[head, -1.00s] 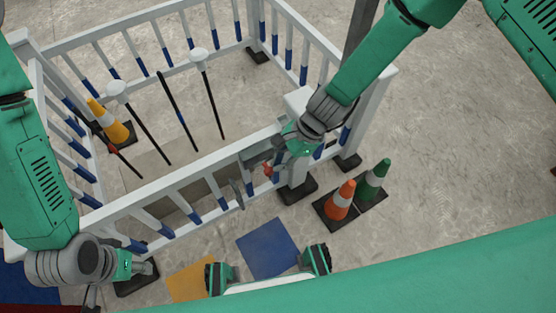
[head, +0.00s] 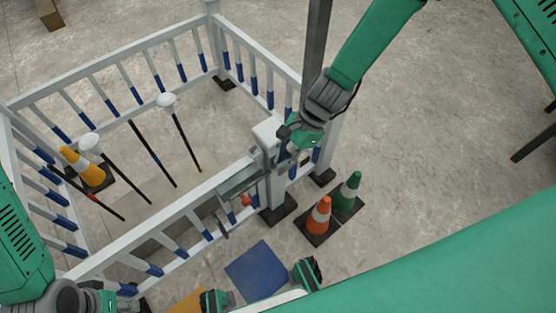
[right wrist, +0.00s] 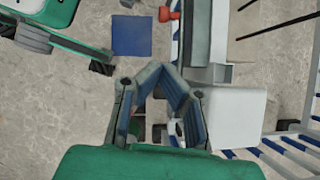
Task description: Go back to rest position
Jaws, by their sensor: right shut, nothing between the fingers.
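My right arm reaches in from the top right of the head view. Its gripper (head: 287,148) is just beside the white corner post (head: 268,165) of the fence, near the post's top; I cannot tell if they touch. In the right wrist view its two fingers (right wrist: 168,72) meet at the tips and hold nothing. My left arm is at the lower left edge of the head view, over the near fence corner.
A white fence with blue-banded bars (head: 165,228) encloses poles and a yellow cone (head: 80,167). A red latch handle (head: 245,199) sits on its front. Orange (head: 318,216) and green (head: 346,192) cones stand right of the post. A blue floor square (head: 256,270) lies in front.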

